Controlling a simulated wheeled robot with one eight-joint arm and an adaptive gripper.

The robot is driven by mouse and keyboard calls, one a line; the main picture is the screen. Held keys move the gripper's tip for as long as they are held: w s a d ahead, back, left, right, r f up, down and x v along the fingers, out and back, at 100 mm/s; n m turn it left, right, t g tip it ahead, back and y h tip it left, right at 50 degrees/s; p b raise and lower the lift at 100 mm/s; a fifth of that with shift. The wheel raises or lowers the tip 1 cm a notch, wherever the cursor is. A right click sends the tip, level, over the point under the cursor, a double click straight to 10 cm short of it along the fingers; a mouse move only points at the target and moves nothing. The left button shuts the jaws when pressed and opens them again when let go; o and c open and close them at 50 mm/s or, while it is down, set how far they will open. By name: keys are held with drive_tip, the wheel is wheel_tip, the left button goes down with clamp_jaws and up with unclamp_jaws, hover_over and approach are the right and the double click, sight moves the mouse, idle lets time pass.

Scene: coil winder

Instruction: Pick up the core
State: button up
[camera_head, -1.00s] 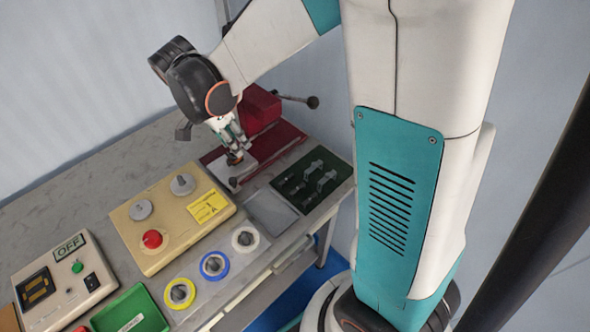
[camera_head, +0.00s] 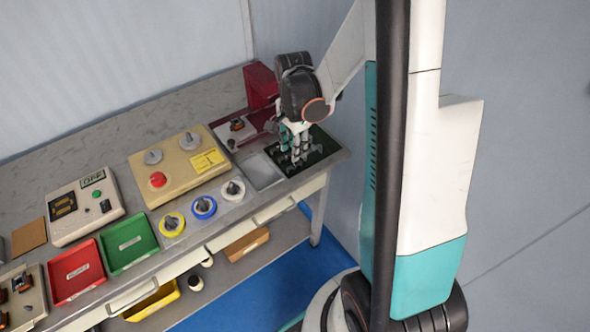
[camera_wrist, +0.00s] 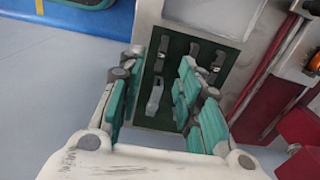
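Several grey metal cores sit on a dark green tray (camera_head: 323,145) at the right end of the bench. In the wrist view the tray (camera_wrist: 178,46) shows with a core (camera_wrist: 155,96) between my fingers, and further cores (camera_wrist: 192,50) beyond. My gripper (camera_head: 296,156) points down over the tray and covers most of the cores in the head view. In the wrist view my gripper (camera_wrist: 160,68) has its teal fingers spread apart, one on each side of the near core. I cannot tell how far above it the fingertips are.
A beige control box (camera_head: 178,182), coloured spools (camera_head: 204,207) and green (camera_head: 130,240) and red bins (camera_head: 76,272) stand further left.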

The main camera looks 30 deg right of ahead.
sight(294, 165)
drive_tip(key=f+b, duration=0.1)
drive_tip(key=f, duration=0.1)
drive_tip(key=f+b, duration=0.1)
drive_tip(key=f, duration=0.2)
drive_tip(key=f+b, duration=0.1)
drive_tip(key=f, duration=0.1)
drive_tip(key=shift+w+d+f, duration=0.25)
drive_tip(key=shift+f, duration=0.15)
clamp_jaws()
